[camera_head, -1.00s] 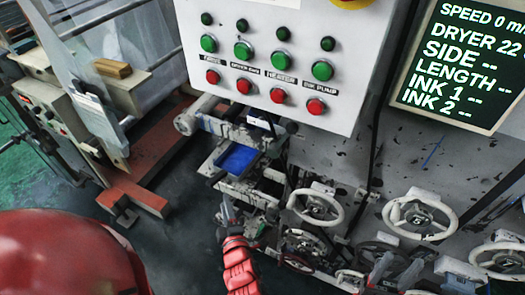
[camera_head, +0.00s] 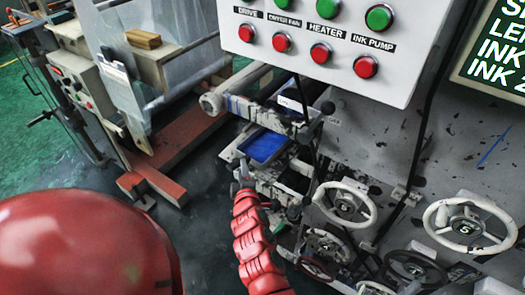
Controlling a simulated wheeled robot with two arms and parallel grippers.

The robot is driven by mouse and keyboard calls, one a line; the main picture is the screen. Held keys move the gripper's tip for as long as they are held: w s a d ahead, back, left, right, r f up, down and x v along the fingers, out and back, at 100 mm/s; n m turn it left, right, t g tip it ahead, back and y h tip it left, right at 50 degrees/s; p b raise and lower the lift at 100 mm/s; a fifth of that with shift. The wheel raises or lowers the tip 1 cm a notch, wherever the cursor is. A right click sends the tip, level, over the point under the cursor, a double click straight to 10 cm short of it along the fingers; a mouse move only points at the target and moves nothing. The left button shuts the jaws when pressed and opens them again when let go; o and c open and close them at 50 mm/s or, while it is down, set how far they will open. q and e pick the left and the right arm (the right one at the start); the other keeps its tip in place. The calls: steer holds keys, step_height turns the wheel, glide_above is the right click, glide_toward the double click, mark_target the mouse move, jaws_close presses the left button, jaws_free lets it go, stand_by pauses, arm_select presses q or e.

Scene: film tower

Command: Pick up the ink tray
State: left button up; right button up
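The ink tray (camera_head: 263,146), with a bright blue inside, sits in the side of the printing machine, left of the handwheels and under a white-labelled roller end. I see no clear contact with the tray. My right gripper is not in view.
A white control panel (camera_head: 320,42) with red and green buttons overhangs the tray. Handwheels (camera_head: 345,203) crowd the right. A red-brown floor beam (camera_head: 160,180) lies left. Dark floor between the beam and the machine is open.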

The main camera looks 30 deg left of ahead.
arm_select(q)
steer(key=x, duration=0.2)
steer(key=p+x, duration=0.1)
steer(key=x, duration=0.1)
steer(key=shift+w+a+r, duration=0.1)
steer(key=shift+w+r, duration=0.1)
steer(key=shift+w+a+f, duration=0.25)
steer(key=shift+w, duration=0.05)
jaws_close()
stand_by(1.1)
